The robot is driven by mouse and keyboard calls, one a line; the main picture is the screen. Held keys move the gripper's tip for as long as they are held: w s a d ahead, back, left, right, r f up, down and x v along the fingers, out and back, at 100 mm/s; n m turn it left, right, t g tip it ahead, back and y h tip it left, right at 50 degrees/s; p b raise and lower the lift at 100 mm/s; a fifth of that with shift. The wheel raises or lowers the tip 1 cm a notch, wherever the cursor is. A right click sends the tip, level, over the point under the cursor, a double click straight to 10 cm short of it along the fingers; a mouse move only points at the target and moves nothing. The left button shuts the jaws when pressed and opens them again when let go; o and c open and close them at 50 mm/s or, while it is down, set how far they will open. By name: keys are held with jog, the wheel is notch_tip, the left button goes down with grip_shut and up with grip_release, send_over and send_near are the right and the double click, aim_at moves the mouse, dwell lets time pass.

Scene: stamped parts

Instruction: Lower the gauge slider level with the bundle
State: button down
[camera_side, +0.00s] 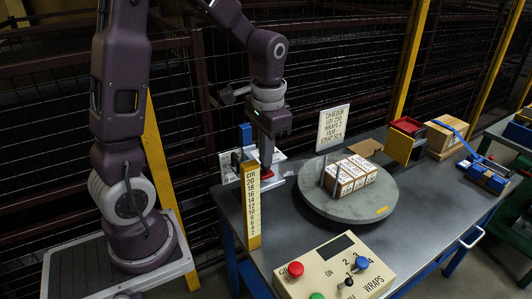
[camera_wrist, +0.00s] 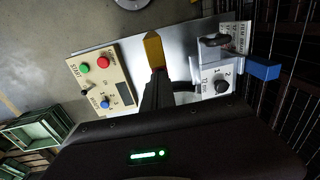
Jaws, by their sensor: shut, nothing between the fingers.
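The height gauge (camera_side: 252,212) is an upright yellow post with a cm scale, at the table's left edge. A small red piece (camera_side: 267,173) shows beside its upper part; I cannot tell whether it is the slider. The bundle (camera_side: 352,178) is several brown boxes with white labels, on the round grey turntable (camera_side: 332,210). My gripper (camera_side: 266,163) points down close to the gauge's top, shut and empty, left of the bundle. In the wrist view, my dark fingers (camera_wrist: 157,82) reach the yellow gauge (camera_wrist: 153,50) and hide part of it; contact is unclear.
A control panel (camera_side: 320,283) with red, green and blue controls stands at the front. A blue post (camera_side: 246,134) and grey unit (camera_wrist: 213,80) are close to my gripper.

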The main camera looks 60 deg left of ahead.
notch_tip(320, 180, down, 9)
jog(key=shift+r, duration=0.25)
notch_tip(320, 180, up, 14)
send_over(268, 171)
jog(key=d, duration=0.1)
jog(key=shift+s+d, duration=0.1)
jog(key=shift+s, duration=0.2)
jog(key=shift+g+h, duration=0.5)
jog(key=f, duration=0.9)
jog(key=a+f, duration=0.1)
jog(key=f, duration=0.3)
jog(key=shift+w+f, duration=0.15)
jog(key=shift+f, duration=0.35)
